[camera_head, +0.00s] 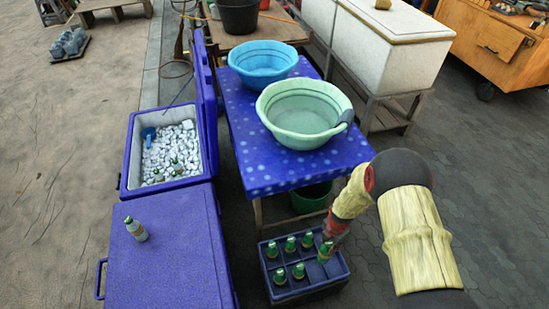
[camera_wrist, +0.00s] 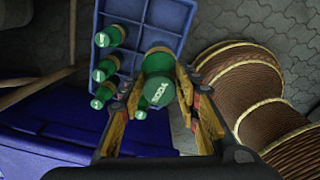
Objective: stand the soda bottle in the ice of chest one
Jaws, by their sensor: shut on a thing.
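My gripper (camera_head: 334,232) is shut on a green soda bottle (camera_head: 325,251) at the right side of a blue bottle crate (camera_head: 309,291). In the wrist view the bottle (camera_wrist: 160,65) stands between the fingers of my gripper (camera_wrist: 163,100), its lettered top toward the camera. I cannot tell whether its base is clear of the crate. An open blue chest (camera_head: 126,165) at the left holds white ice (camera_head: 172,148), with a blue scoop (camera_head: 149,135) and green-topped bottles (camera_head: 176,166) in it. No number shows on the chest.
A closed blue chest (camera_head: 165,270) stands in front of the open one, with a pale bottle (camera_head: 137,229) on its lid. The open chest's raised lid (camera_head: 207,100) and a table (camera_head: 245,155) with basins (camera_head: 303,112) lie between crate and ice. Other green bottles (camera_head: 290,244) fill crate cells.

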